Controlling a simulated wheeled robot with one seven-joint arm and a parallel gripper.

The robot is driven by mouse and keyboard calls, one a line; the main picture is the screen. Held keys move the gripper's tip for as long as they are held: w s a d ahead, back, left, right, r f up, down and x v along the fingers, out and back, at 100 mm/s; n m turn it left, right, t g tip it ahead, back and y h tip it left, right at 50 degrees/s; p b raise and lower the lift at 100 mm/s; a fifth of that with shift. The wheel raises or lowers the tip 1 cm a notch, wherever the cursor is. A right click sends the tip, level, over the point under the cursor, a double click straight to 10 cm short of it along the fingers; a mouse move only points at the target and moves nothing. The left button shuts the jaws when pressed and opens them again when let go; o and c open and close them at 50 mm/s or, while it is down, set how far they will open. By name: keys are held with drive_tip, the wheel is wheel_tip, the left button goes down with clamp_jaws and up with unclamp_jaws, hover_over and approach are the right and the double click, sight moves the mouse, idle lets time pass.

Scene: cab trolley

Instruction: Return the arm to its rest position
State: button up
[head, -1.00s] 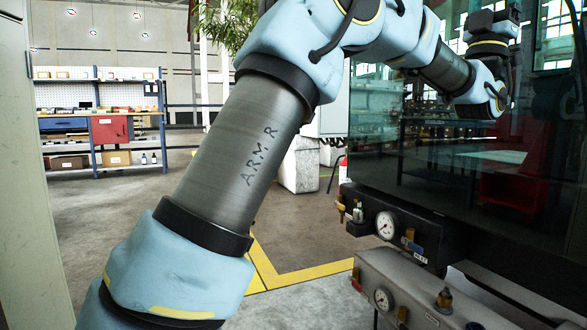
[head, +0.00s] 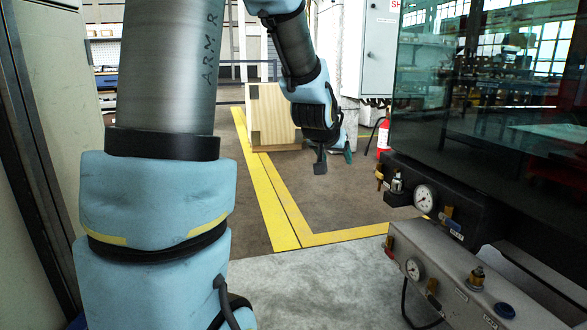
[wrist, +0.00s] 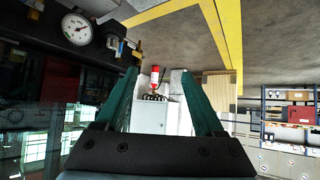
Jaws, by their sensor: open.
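My gripper (head: 334,160) hangs below my bent arm in the middle of the head view, with its fingers pointing down. It is in free air, apart from the gauge panel on the right. In the wrist view my gripper (wrist: 165,95) shows two green fingers spread apart with nothing between them. The lower part of my arm fills the left of the head view.
A dark glass cab (head: 480,120) stands at the right. Below it are a pressure gauge (head: 424,198) and a grey box (head: 450,285) with valves. A wooden crate (head: 280,118), grey cabinet (head: 368,50) and red extinguisher (head: 383,138) stand behind. The floor with yellow lines (head: 268,205) is clear.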

drive_tip(key=s+a+f+n+g+y+p, duration=0.15)
drive_tip(key=s+a+f+g, duration=0.25)
drive_tip(key=s+a, duration=0.55)
drive_tip(key=s+a+f+n+g+y+p, duration=0.15)
drive_tip(key=s+a+f+g, duration=0.3)
drive_tip(key=s+a, duration=0.5)
wheel_tip(320, 180, up, 37)
drive_tip(key=s+d+p, duration=0.1)
drive_tip(key=p, duration=3.5)
drive_tip(key=shift+d+f+t+y+p, duration=0.2)
drive_tip(key=shift+d+t+y+p, duration=0.1)
drive_tip(key=shift+d+t+y, duration=0.1)
